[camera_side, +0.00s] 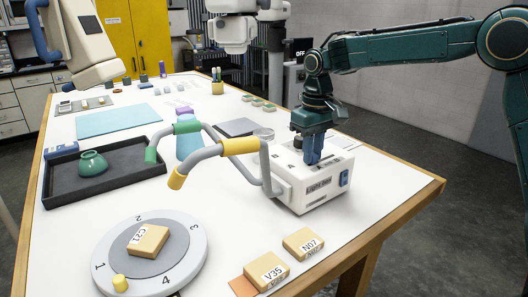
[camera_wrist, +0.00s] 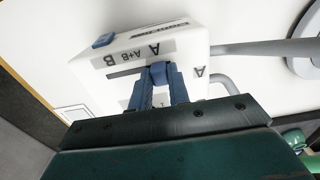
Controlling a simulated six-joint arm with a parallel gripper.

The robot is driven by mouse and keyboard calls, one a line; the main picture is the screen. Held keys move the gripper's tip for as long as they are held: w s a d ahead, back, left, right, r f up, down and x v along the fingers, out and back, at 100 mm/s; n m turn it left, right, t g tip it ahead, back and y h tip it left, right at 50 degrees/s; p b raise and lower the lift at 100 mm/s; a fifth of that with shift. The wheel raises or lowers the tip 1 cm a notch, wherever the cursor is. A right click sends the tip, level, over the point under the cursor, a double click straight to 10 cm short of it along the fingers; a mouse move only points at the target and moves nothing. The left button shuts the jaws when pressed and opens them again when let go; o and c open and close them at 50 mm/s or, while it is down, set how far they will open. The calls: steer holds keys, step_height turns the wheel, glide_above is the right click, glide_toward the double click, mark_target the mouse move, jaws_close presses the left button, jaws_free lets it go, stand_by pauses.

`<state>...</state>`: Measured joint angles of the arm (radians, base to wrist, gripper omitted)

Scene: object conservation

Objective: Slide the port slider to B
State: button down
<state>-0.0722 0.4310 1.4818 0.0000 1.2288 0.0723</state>
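The white light box (camera_side: 318,188) stands on the table in the side view, with a blue button on its front. The wrist view shows its top (camera_wrist: 190,42), where a dark slot (camera_wrist: 122,73) runs beside the labels A, A+B and B, seen upside down. The port slider, a blue knob (camera_wrist: 159,72), is at the A end of the slot. My gripper (camera_side: 312,160) reaches down onto the box top. In the wrist view its blue fingers (camera_wrist: 160,84) stand on either side of the knob and appear closed on it. The fingers partly hide the knob.
Grey bent arms with green (camera_side: 187,127) and yellow (camera_side: 240,146) grips stick out from the box's left. A numbered dial (camera_side: 190,255) carries block C21. Blocks V35 (camera_side: 266,270) and N07 (camera_side: 303,242) lie in front. A dark tray (camera_side: 125,178) holds a green bowl (camera_side: 92,163).

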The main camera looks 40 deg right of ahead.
mark_target(330, 155)
steer(key=shift+d, duration=3.25)
steer(key=c, duration=1.3)
jaws_free()
steer(key=shift+d, duration=0.1)
steer(key=shift+r, duration=0.2)
steer(key=shift+r, duration=0.2)
step_height(330, 155, up, 13)
steer(key=shift+r, duration=0.1)
